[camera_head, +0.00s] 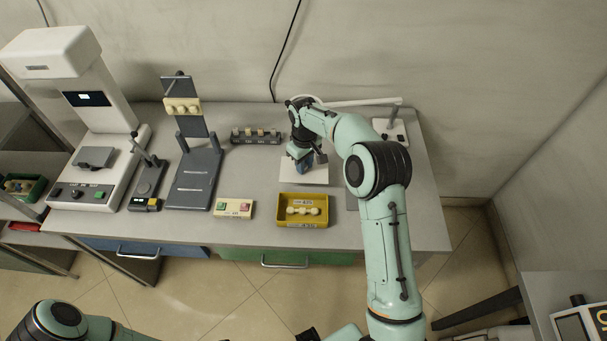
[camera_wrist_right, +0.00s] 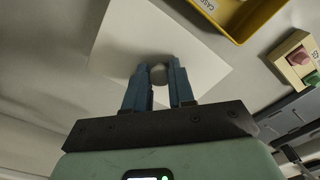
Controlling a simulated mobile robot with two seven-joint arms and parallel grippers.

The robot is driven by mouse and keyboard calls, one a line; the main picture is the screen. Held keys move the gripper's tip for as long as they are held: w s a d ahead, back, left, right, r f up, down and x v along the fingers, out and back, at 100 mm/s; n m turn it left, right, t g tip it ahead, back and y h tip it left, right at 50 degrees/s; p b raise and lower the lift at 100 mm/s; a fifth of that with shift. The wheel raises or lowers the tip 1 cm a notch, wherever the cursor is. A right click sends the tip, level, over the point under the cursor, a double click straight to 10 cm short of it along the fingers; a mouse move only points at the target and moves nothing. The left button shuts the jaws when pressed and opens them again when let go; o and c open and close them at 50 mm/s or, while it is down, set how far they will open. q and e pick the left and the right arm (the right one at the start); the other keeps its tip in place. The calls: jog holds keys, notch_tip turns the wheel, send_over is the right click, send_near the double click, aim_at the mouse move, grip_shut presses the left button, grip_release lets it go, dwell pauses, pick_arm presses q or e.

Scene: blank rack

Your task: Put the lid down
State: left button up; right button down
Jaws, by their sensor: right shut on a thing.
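My right gripper (camera_head: 304,167) reaches down over a white sheet (camera_head: 316,180) on the workbench. In the right wrist view the two blue fingers of the right gripper (camera_wrist_right: 158,67) are closed on a small, round, pale grey thing, which looks like the lid (camera_wrist_right: 158,76). The white sheet (camera_wrist_right: 118,38) lies below the fingers. I cannot tell whether the lid touches the sheet. The lid is hidden by the gripper in the head view. My left gripper is not in view; only part of the left arm shows at the bottom left.
A yellow tray (camera_head: 282,221) with pale round pieces stands in front of the sheet. A button box (camera_head: 234,209) is left of it. A lamp base (camera_head: 391,131) stands behind.

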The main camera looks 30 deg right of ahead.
jog(key=shift+f, duration=2.5)
jog(key=shift+f, duration=0.2)
jog(key=c, duration=1)
grip_release()
jog(key=shift+o, duration=0.2)
jog(key=shift+r, duration=0.15)
notch_tip(320, 180, up, 12)
jog(key=shift+r+p, duration=0.1)
jog(key=shift+p, duration=0.3)
